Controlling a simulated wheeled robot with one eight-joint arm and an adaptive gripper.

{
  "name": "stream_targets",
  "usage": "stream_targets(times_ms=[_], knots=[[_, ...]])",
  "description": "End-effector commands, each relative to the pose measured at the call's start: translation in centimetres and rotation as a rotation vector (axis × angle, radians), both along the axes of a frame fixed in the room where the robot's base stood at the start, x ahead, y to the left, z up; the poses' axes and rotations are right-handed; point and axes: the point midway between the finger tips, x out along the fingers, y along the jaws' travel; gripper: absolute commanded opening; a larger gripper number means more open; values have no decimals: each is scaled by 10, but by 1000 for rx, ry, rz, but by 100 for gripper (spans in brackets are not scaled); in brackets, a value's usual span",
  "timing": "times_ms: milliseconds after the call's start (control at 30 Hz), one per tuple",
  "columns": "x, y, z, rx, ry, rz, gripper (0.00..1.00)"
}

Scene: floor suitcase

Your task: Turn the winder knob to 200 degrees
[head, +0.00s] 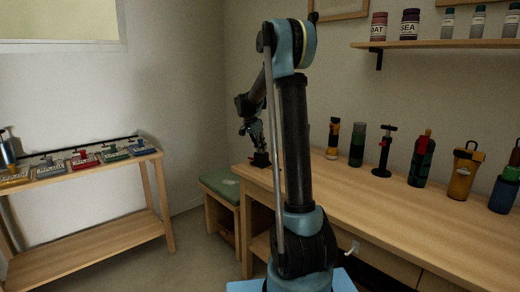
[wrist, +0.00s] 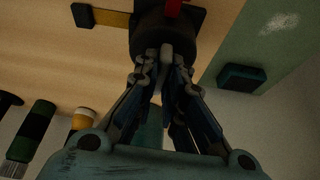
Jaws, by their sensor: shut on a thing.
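The winder shows in the wrist view as a dark round body (wrist: 150,33) with a red piece (wrist: 172,8) on it. A small grey part (wrist: 166,53) sticks out from it between my fingertips; I take this for the knob or its grip. My gripper (wrist: 164,72) is shut on this part, one finger on each side. In the head view my gripper (head: 256,142) is at the left end of the wooden workbench (head: 400,210), just above a small dark block (head: 261,160). The knob's angle and any scale cannot be read.
Several bottles and tools, such as an orange flask (head: 464,172), stand along the workbench's back. A stool with a green cushion (head: 222,186) stands left of the bench. A low wooden rack (head: 95,252) with coloured items is at the far left. A wall shelf (head: 440,44) holds jars.

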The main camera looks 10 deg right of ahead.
Motion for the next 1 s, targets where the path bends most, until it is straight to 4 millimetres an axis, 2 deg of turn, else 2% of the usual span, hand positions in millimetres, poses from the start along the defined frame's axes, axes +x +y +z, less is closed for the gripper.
stream_targets(times_ms=[300, 800, 833, 900, 1000], knots=[[1, 1, -1, 1, 0, -105, 0], [0, 1, -1, 1, 1, -121, 0], [0, 1, -1, 1, 1, -121, 17], [0, 1, -1, 2, 1, -121, 30], [0, 1, -1, 2, 1, -121, 30]])
